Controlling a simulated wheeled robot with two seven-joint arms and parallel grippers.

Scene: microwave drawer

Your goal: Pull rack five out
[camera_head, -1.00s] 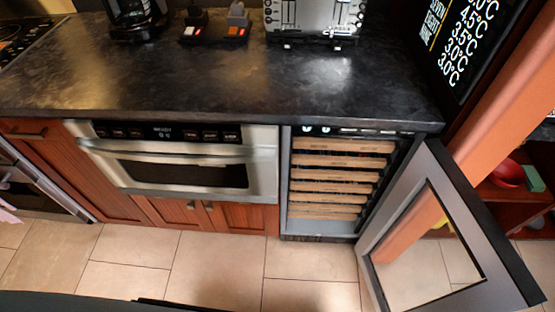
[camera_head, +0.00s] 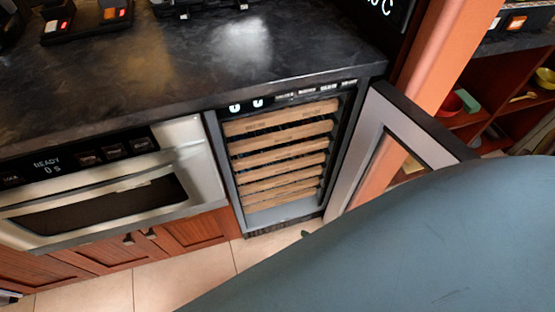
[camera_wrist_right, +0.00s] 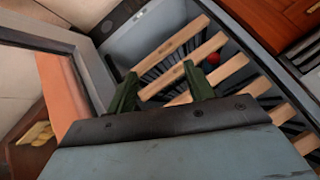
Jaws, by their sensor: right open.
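The wine cooler stands open, with several wooden rack fronts (camera_head: 280,155) stacked inside it. All look pushed in, and their labels are too small to read, so I cannot tell by label which is rack five. The racks also show slanted in the right wrist view (camera_wrist_right: 205,50). My right gripper (camera_wrist_right: 162,88) is open, with its two dark green fingers apart and pointing at the racks; nothing is seen between them but racks behind. In the head view, my right arm covers the lower right and only a small dark green tip shows below the cooler. My left gripper is out of view.
The cooler's glass door (camera_head: 395,140) stands open to the right, close beside my right arm. A microwave drawer (camera_head: 110,195) is to the left, under the dark countertop (camera_head: 190,75). Open shelves with a red bowl (camera_head: 450,103) are at the right.

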